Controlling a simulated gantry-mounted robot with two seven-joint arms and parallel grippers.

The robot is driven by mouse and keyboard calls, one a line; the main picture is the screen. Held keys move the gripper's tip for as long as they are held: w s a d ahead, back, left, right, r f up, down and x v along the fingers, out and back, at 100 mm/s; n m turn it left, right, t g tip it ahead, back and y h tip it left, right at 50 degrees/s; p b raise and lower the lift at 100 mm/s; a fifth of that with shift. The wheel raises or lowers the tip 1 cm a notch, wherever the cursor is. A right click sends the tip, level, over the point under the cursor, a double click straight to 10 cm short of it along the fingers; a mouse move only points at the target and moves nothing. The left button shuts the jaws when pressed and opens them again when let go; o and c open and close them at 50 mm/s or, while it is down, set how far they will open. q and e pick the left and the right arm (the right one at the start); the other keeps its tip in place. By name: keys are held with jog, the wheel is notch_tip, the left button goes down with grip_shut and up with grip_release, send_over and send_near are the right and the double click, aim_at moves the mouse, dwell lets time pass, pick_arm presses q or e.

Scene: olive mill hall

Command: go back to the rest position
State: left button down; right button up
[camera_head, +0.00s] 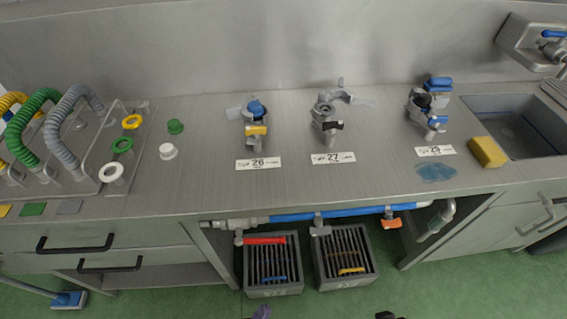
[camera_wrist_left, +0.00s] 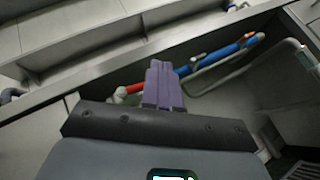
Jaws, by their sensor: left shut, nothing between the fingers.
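My left gripper (camera_head: 262,312) shows only as purple fingertips at the bottom edge of the head view, in front of the counter and over the green floor. In the left wrist view its purple fingers (camera_wrist_left: 163,86) are together with nothing between them. They are apart from the counter and its pipes. A small dark shape (camera_head: 385,315) shows at the bottom edge to the right; I cannot tell what it is. My right gripper cannot be made out.
The steel counter (camera_head: 210,190) carries taps numbered 26, 27 and 25 or 29, a yellow sponge (camera_head: 487,151) and a sink (camera_head: 515,125). Below are a blue pipe (camera_head: 345,212), two slatted crates (camera_head: 273,292) and drawers with black handles (camera_head: 75,243). A blue-headed broom (camera_head: 70,299) lies at left.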

pick_arm(q)
jog(key=w+d+r+m+g+h+p, duration=0.25)
jog(key=r+m+g+p, duration=0.25)
jog(key=r+m+g, duration=0.35)
jog(key=w+a+r+m+g+y+p, duration=0.3)
jog(key=w+a+r+m+y+p, duration=0.25)
jog(key=a+m+y, duration=0.5)
jog(key=s+a+m+g+y, duration=0.2)
jog(key=s+a+g+y, duration=0.6)
jog(key=s, duration=0.3)
notch_tip(320, 180, up, 38)
jog(key=h+p, duration=0.1)
jog(key=p, duration=3.6)
jog(key=shift+a+p, duration=0.25)
jog(key=shift+p, duration=0.05)
pick_arm(e)
notch_tip(320, 180, up, 50)
jog(key=shift+r, duration=0.2)
pick_arm(q)
jog(key=shift+w, duration=0.1)
pick_arm(e)
jog(key=shift+w, duration=0.1)
